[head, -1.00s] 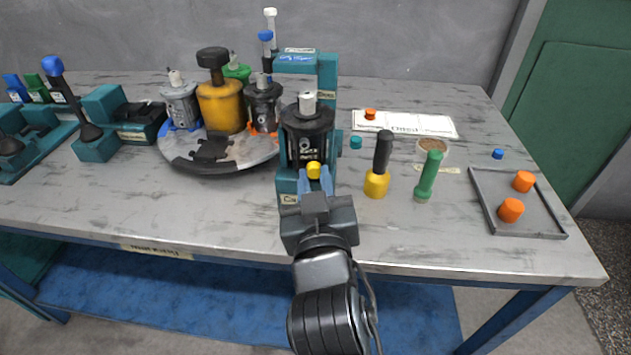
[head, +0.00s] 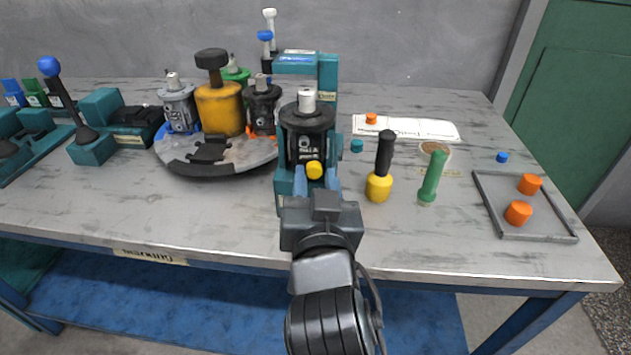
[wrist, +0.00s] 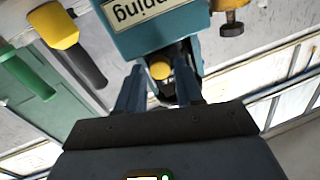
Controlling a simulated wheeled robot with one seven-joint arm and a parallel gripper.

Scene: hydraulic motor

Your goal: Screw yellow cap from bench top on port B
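The yellow cap (head: 314,170) sits at the front of the black hydraulic motor (head: 306,125), low on its body, and appears to be on a port there. The motor stands upright in a teal holder (head: 327,75). My gripper (head: 316,180) is in front of the cap with its blue fingers apart on either side. In the wrist view, the cap (wrist: 160,70) lies between and beyond the fingertips (wrist: 160,80), with a gap to each finger. The port under the cap is hidden, and I cannot read a port letter.
To the right stand a yellow tool with a black handle (head: 379,187) and a green-handled tool (head: 432,178). A grey tray (head: 484,200) holds two orange caps (head: 519,212). A round turntable (head: 205,160) with other motors is at left. The front right bench top is clear.

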